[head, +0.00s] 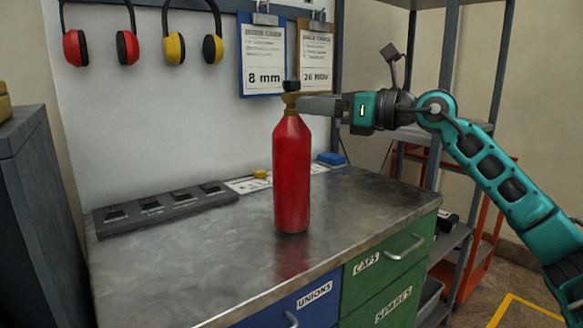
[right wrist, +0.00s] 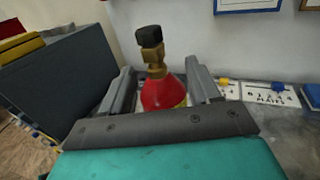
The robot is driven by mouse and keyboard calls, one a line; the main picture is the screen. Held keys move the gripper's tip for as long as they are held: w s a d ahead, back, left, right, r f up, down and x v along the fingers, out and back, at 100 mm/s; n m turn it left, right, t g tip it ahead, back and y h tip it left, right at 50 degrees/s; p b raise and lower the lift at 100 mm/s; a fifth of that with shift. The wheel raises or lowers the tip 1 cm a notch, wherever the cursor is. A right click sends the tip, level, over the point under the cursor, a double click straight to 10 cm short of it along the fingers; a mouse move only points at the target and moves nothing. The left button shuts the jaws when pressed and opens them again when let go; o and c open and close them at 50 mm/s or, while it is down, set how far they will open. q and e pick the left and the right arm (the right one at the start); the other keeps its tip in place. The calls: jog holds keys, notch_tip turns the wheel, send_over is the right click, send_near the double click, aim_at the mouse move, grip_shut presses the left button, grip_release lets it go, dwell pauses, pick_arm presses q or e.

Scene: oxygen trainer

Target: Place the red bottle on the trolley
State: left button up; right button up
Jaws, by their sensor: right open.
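The red bottle (head: 292,178), with a brass valve and black knob on top, stands upright on the metal workbench top. My right gripper (head: 306,104) reaches in from the right at the height of the bottle's valve. In the right wrist view, its open fingers (right wrist: 165,88) lie on either side of the bottle's neck and red shoulder (right wrist: 163,94). I cannot tell whether they touch it. An orange-red metal frame (head: 487,238) shows partly behind the shelf at the right; it may be the trolley. My left gripper is not in view.
The workbench (head: 180,262) has a grey tool rail (head: 165,208) at the left rear and a blue block (head: 332,159) at the back. A grey shelf rack (head: 448,90) stands at the right. A dark cabinet (head: 40,200) is at the left. The bench front is clear.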

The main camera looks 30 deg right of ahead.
aim_at(293, 97)
jog(key=shift+a+r+p+x, duration=0.2)
jog(key=shift+p+x, duration=0.25)
jog(key=shift+x, duration=0.7)
jog(key=shift+a+r+p+x, duration=0.15)
jog(key=shift+p+x, duration=0.3)
jog(key=shift+x, duration=0.65)
jog(key=shift+w+a+f, duration=0.1)
jog(key=shift+w+a, duration=0.05)
jog(key=shift+w, duration=0.2)
jog(key=shift+c, duration=0.2)
grip_shut()
jog(key=shift+r, duration=0.25)
